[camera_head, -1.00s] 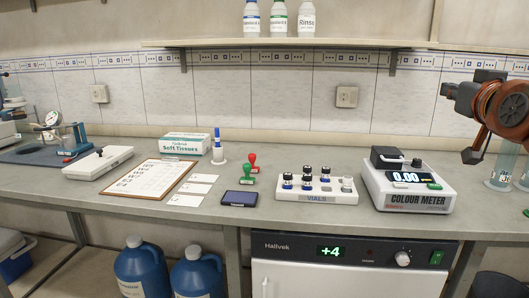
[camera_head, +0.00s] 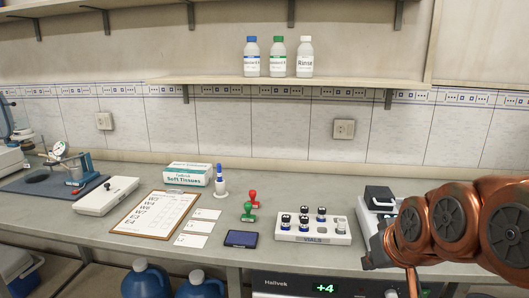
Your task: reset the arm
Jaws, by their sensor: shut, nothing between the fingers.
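My arm (camera_head: 450,220), copper-coloured with dark round joint caps, reaches in from the right edge in the head view. It is above the right part of the bench and in front of the colour meter (camera_head: 379,195), most of which it hides.
A white vial rack (camera_head: 314,238) with several dark-capped vials stands just left of my arm. Stamps, a blue ink pad (camera_head: 241,239), a clipboard (camera_head: 155,213) and a tissue box (camera_head: 189,174) lie further left. Three bottles stand on the shelf (camera_head: 230,81) above.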

